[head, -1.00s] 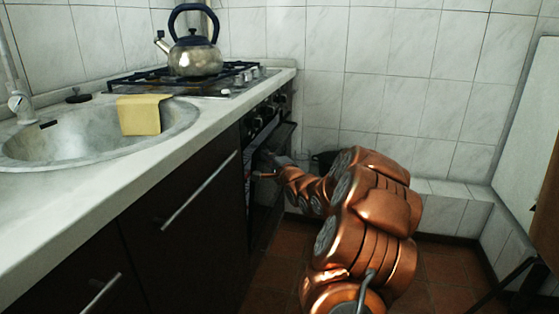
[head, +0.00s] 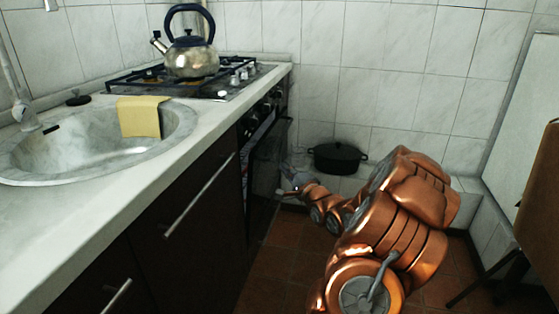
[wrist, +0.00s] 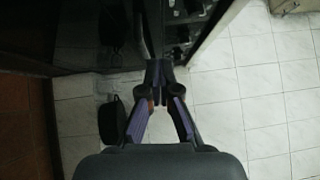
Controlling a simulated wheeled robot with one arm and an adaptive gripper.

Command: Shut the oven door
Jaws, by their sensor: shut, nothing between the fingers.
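The oven door (head: 262,185) is a dark panel under the stove in the counter front. In the head view it looks close to the oven front and slightly ajar at the top; the exact gap is hard to tell. My gripper (head: 283,184) is beside the door's outer face, at its right side, partly blurred into the dark panel. In the wrist view my gripper (wrist: 160,76) has its fingertips together and empty, close to the dark door (wrist: 75,35). Whether the tips touch the door cannot be told.
The stove (head: 215,80) carries a steel kettle (head: 192,62). A sink (head: 80,145) with a yellow cloth (head: 140,116) is at the left. A black pot (head: 338,157) stands on the tiled ledge behind my arm. A brown chair (head: 538,200) is at the right edge.

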